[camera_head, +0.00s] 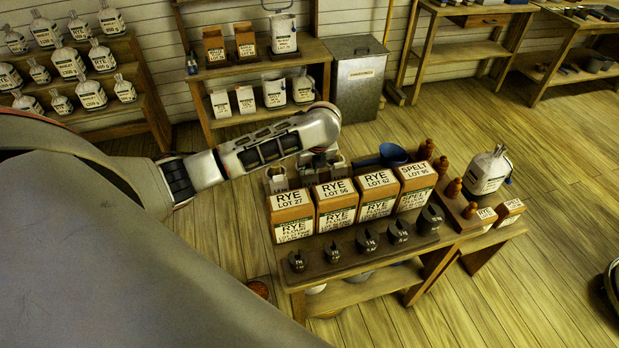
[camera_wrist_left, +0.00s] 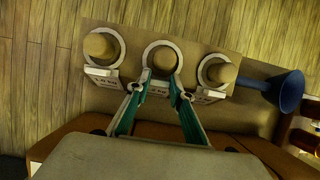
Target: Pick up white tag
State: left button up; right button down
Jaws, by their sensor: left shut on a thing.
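Three white tags with ring-shaped tops show in the wrist view: a left one (camera_wrist_left: 101,74), a middle one (camera_wrist_left: 159,89) and a right one (camera_wrist_left: 208,95). Each ring appears around a round wooden peg. My left gripper (camera_wrist_left: 158,92) is shut on the middle white tag, with its teal fingers on either side. The ring of that tag still appears around its peg. In the head view my left gripper (camera_head: 318,160) is behind the row of boxes, and the left tag (camera_head: 278,182) shows beside it. The tags' lettering is too small to read. My right gripper is not in view.
Rye and spelt boxes (camera_head: 336,205) stand in front of the tags. Several dark weights (camera_head: 367,241) line the table's front. A blue scoop (camera_wrist_left: 287,91) lies right of the tags.

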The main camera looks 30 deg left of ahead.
pick_arm(q)
jog(key=shift+r, duration=0.15)
notch_tip(320, 180, up, 20)
dwell(0.6)
jog(key=c, duration=0.3)
jog(key=shift+r, duration=3.4)
jog(key=shift+c, duration=0.2)
